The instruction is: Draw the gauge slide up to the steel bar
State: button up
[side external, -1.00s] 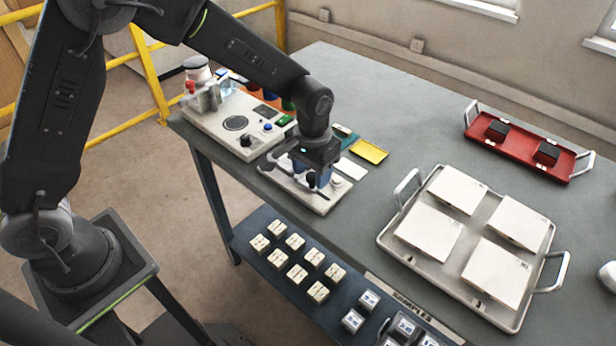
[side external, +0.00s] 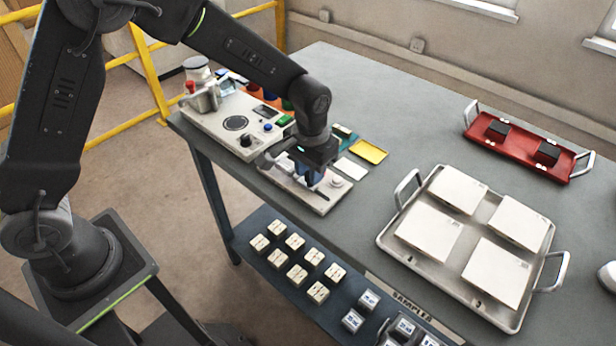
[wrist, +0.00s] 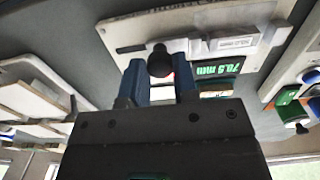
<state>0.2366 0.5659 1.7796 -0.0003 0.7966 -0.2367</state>
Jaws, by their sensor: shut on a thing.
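My gripper (side external: 312,180) is over the pale gauge base (side external: 322,203) near the table's left edge. In the wrist view, my gripper's blue fingers (wrist: 160,82) are shut around a round black knob (wrist: 159,60) of the gauge slide. The gauge base also shows in the wrist view (wrist: 140,32), with a dark display (wrist: 218,69) reading about 70.5 mm beside the knob. A pale grey bar-like piece (wrist: 232,43) with a small label lies on the base, right of the knob. I cannot tell for certain whether it is the steel bar. My gripper hides part of the slide in the side view.
A control box (side external: 225,118) with knobs stands left of the gauge. A metal tray (side external: 388,240) with several white tiles and a red tray (side external: 487,143) with black blocks are to the right. Small blocks sit on the lower shelf (side external: 252,262). The table's middle is clear.

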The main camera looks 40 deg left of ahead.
aim_at(302, 179)
jog(key=shift+a, duration=1.15)
jog(key=shift+a+r, duration=0.1)
jog(key=shift+a, duration=0.05)
dwell(0.9)
jog(key=o, duration=0.8)
jog(key=shift+r, duration=2.95)
jog(key=shift+r, duration=0.1)
